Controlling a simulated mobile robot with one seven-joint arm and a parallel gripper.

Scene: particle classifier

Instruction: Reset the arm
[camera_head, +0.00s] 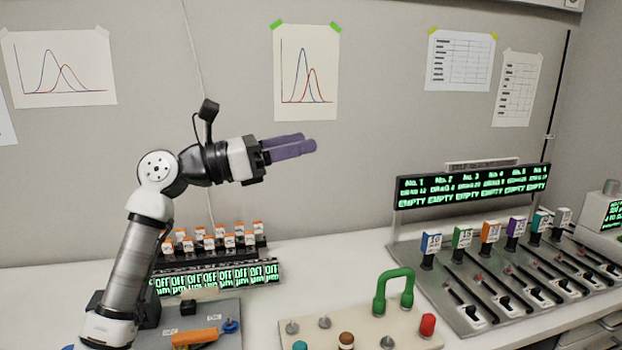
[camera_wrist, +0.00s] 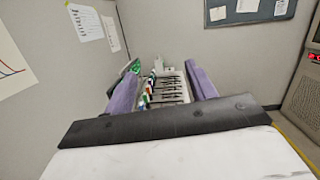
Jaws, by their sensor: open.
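My gripper (camera_head: 304,143) is raised above the bench in the head view, level and pointing right, in front of the wall. Its purple fingers hold nothing that I can see. In the wrist view my gripper (camera_wrist: 163,88) shows its two purple fingers spread well apart, with empty space between them. The slotted panel with coloured blocks (camera_wrist: 174,88) shows far beyond that gap. My arm rises from the lower left of the head view and bends at the elbow. My gripper touches nothing.
A console with a green display (camera_head: 470,186) and coloured numbered blocks stands at right. A rack of orange-topped switches (camera_head: 215,238) with OFF displays sits behind my arm. A panel with a green handle (camera_head: 393,288) and a red knob (camera_head: 427,324) is in front. The air around my gripper is clear.

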